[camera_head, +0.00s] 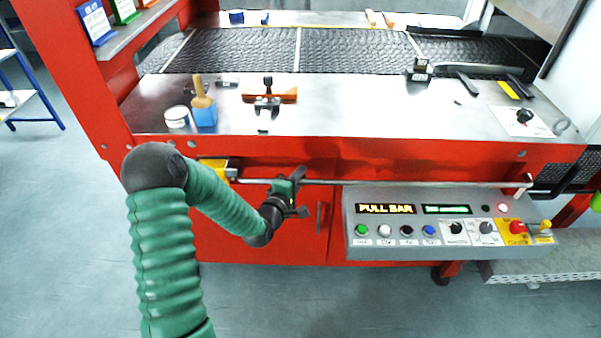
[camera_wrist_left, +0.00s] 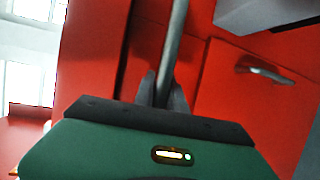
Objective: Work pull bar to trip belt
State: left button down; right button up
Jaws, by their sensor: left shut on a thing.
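The pull bar (camera_head: 400,184) is a thin metal rod running across the red front of the machine, below the steel worktop. A yellow block (camera_head: 214,170) holds its left end. My left gripper (camera_head: 297,182) is shut on the bar near its left part, left of the control panel. In the left wrist view the bar (camera_wrist_left: 175,45) runs up from between the two fingers (camera_wrist_left: 163,88). The mesh belt (camera_head: 330,51) lies dark behind the worktop. My right gripper is not in view; a bit of green shows at the right edge.
A blue pot with a brush (camera_head: 204,110), a white tin (camera_head: 176,117) and an orange-handled tool (camera_head: 268,95) stand on the worktop (camera_head: 340,115).

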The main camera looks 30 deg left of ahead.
pick_arm(q)
jog(key=c, duration=1.6)
grip_release()
jog(key=shift+s+d+f, duration=0.1)
jog(key=shift+d+f, duration=0.05)
jog(key=shift+f, duration=0.2)
jog(key=shift+c, duration=0.2)
jog(key=shift+r, duration=0.15)
jog(key=p+v, duration=1.1)
jog(key=v, duration=0.5)
jog(key=shift+s, duration=0.3)
jog(key=shift+r, duration=0.1)
